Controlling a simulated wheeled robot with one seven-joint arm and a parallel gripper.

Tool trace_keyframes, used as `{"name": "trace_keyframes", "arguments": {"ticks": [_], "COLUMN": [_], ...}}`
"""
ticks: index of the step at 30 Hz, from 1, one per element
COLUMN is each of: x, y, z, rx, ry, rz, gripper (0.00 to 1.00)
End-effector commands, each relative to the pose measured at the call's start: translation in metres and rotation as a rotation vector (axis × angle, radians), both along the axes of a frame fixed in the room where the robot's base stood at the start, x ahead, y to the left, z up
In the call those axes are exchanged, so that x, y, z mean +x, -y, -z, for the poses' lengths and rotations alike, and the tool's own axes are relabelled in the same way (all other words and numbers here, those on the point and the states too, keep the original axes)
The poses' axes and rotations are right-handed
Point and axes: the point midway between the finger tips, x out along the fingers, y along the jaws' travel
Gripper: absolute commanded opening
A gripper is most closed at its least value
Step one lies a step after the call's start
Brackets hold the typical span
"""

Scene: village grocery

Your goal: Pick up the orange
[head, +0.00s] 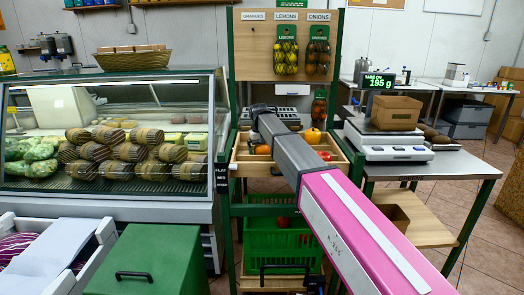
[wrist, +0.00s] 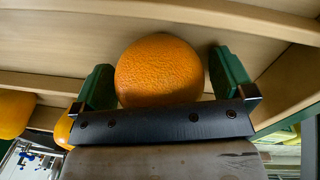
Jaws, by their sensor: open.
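An orange (wrist: 159,70) lies in a wooden compartment in the wrist view, close in front of my gripper (wrist: 165,82). My gripper is open, with one green finger on each side of the orange. A narrow gap shows on the right, and the left finger is close to the fruit; I cannot tell whether it touches. In the head view my arm crosses the wooden tray (head: 243,165) on the green stand and hides much of it. My fingers and this orange cannot be made out there.
More orange fruit (wrist: 14,113) shows left of a wooden divider (wrist: 45,84). In the head view, a scale (head: 388,143) with a cardboard box stands right of the tray. A glass display case (head: 110,140) stands left, and a green crate (head: 283,245) sits below.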

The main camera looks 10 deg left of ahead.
Motion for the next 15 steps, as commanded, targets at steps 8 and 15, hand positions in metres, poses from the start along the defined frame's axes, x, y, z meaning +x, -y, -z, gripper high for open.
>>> {"name": "trace_keyframes", "arguments": {"ticks": [8, 15], "x": [0.0001, 0.0001], "y": [-0.0002, -0.0002], "z": [0.0006, 0.0004], "rx": [0.000, 0.000], "ry": [0.000, 0.000], "rz": [0.000, 0.000], "gripper": [0.74, 0.49]}}
